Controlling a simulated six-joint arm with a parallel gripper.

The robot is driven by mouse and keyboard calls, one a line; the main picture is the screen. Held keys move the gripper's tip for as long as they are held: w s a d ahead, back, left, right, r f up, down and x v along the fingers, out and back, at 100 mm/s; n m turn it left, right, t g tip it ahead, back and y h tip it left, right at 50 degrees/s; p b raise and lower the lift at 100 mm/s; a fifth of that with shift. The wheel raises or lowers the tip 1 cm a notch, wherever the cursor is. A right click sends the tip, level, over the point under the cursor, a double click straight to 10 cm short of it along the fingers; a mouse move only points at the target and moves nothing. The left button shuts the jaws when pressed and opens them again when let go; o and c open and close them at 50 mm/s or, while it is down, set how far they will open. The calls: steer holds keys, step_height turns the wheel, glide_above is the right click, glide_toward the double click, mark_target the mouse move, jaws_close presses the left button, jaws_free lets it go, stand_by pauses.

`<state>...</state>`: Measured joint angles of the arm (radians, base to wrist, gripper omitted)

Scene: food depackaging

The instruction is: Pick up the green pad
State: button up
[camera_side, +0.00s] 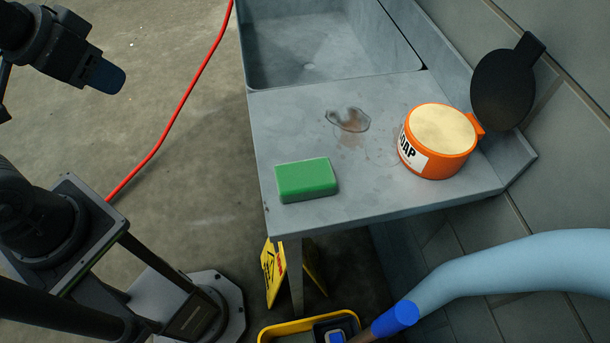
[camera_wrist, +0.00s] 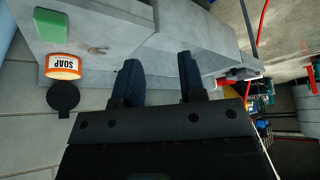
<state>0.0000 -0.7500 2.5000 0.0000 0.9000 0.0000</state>
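The green pad (camera_side: 306,180) lies flat on the grey metal counter, near its front left edge. It also shows at the upper left of the wrist view (camera_wrist: 49,25). My gripper (camera_side: 104,76) is at the upper left of the side view, away from the counter and well apart from the pad. In the wrist view its two dark fingers (camera_wrist: 160,62) stand apart with nothing between them.
An orange soap tub (camera_side: 414,158) with its black lid (camera_side: 504,88) open stands right of the pad. A small puddle (camera_side: 347,120) lies behind the pad. The sink basin (camera_side: 320,60) is at the back. A yellow floor sign (camera_side: 272,272) stands below the counter.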

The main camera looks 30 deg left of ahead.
steer(key=o, duration=1.1)
steer(key=shift+c, duration=0.2)
steer(key=w+d+r+m+g, duration=0.3)
steer(key=w+d+r, duration=0.1)
steer(key=w+d, duration=0.25)
steer(key=m+g+y, duration=0.3)
steer(key=m+g, duration=0.3)
glide_above(306, 174)
steer(key=w+d, duration=0.3)
steer(key=d, duration=0.1)
step_height(306, 174, down, 9)
steer(key=x, duration=1.3)
steer(key=shift+w+a+f, duration=0.15)
steer(key=shift+w+a, duration=0.2)
steer(key=shift+a, duration=0.05)
